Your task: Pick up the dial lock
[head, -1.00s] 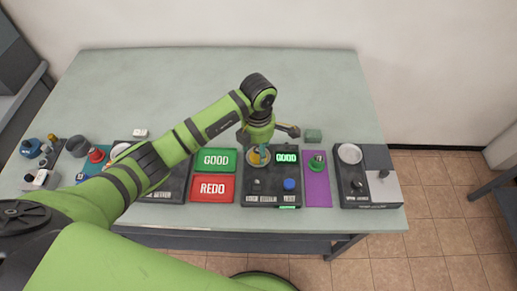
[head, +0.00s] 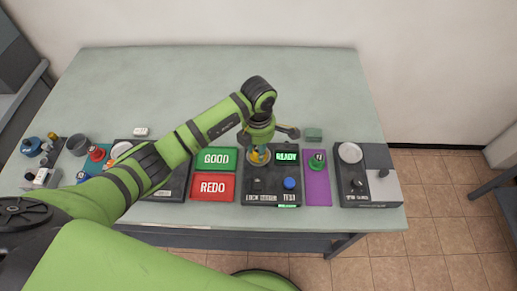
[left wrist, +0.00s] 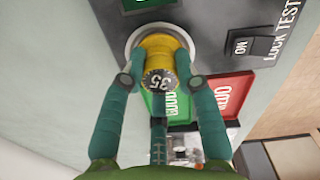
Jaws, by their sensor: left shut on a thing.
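The dial lock (left wrist: 158,62) is a yellow cylinder with a dark numbered dial reading 35 in the left wrist view. It is at the round pale seat of the dark lock tester (head: 272,198); in the head view the lock (head: 259,156) is mostly hidden under the gripper. My left gripper (left wrist: 157,85), with teal fingers, is shut on the lock, one finger on each side. In the head view the gripper (head: 259,150) points down over the tester. My right gripper is not in view.
The green GOOD tray (head: 216,160) and red REDO tray (head: 213,188) lie left of the tester. A purple mat (head: 317,190) with a green object (head: 316,163) lies right of it. Another dark device (head: 350,188) stands farther right. The table's back is clear.

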